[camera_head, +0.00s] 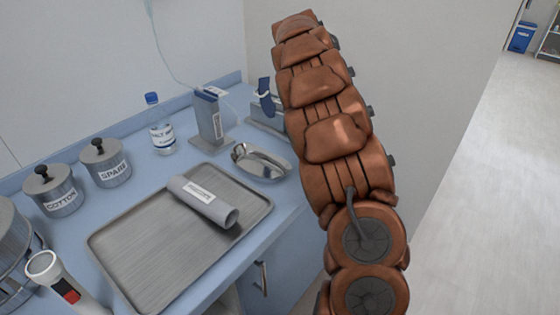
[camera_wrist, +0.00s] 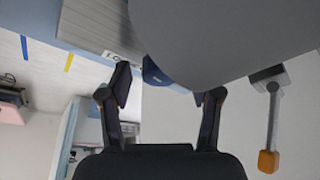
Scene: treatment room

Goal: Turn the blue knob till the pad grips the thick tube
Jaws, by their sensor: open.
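In the wrist view my gripper (camera_wrist: 165,88) is open, its two dark fingers apart with nothing between the tips. A dark blue piece (camera_wrist: 153,71) shows just past the left finger, partly covered by a large smooth grey surface; I cannot tell whether it is the knob. In the head view a blue upright part with a white band (camera_head: 265,95) stands at the back of the counter, beside my arm; it may be the knob. A thick grey tube (camera_head: 203,203) with a white label lies on the tray. The pad cannot be made out. My arm hides my gripper in the head view.
The metal tray (camera_head: 135,262) fills the counter's front. A kidney dish (camera_head: 260,163), labelled box (camera_head: 208,118), bottle (camera_head: 160,125) and lidded canisters (camera_head: 106,163) stand around it. A grey bracket with an orange-tipped lever (camera_wrist: 272,115) shows at right in the wrist view.

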